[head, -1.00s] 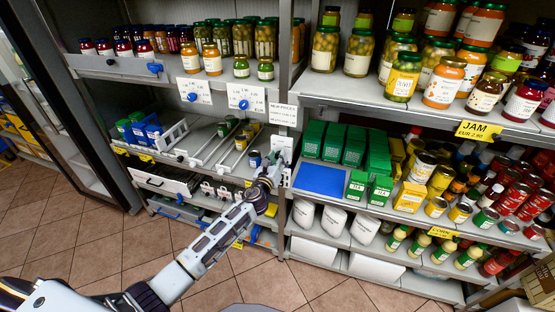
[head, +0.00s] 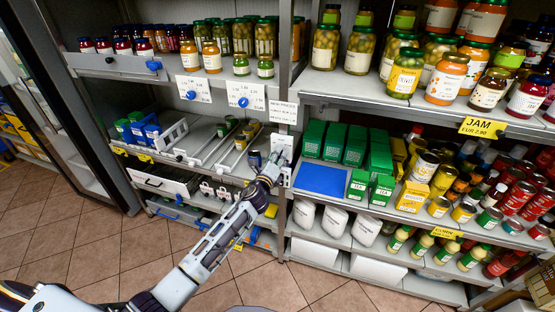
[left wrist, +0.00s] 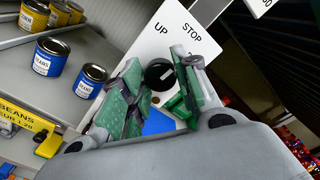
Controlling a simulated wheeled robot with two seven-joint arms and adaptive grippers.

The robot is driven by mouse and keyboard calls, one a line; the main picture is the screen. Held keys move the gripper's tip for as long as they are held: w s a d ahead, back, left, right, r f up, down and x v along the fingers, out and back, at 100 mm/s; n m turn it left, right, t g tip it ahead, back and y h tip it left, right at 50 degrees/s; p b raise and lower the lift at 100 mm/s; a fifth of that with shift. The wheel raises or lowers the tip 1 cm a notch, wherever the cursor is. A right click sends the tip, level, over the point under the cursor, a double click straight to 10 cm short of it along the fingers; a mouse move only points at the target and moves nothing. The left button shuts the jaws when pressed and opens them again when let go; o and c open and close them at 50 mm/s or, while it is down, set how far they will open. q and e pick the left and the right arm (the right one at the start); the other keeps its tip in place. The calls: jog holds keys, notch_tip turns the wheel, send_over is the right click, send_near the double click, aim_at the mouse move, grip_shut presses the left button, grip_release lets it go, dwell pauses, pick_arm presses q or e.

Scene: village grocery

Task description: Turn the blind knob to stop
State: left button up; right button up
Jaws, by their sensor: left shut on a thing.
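The blind knob (left wrist: 160,74) is a round black knob with a short pale mark slanting toward the upper right. It sits on a white plate (left wrist: 158,42) lettered UP and STOP, both words above the knob in the left wrist view. My left gripper (left wrist: 158,80) has its green-padded fingers on either side of the knob and is shut on it. In the head view my left gripper (head: 272,168) is at the plate (head: 284,148) on the post between the two shelf units, and it hides the knob. My right gripper is in neither view.
Blue-labelled bean cans (left wrist: 50,57) stand on a shelf close to my left gripper. Green boxes (head: 334,141) and a blue panel (head: 321,180) are just right of the post. The tiled floor (head: 110,240) at lower left is clear.

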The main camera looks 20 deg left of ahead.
pick_arm(q)
jog(key=shift+n, duration=0.6)
jog(key=o, duration=1)
jog(key=shift+s, duration=0.1)
jog(key=shift+s+a, duration=0.15)
jog(key=shift+s, duration=2.8)
jog(key=shift+s+a, duration=0.1)
jog(key=shift+s, duration=2.85)
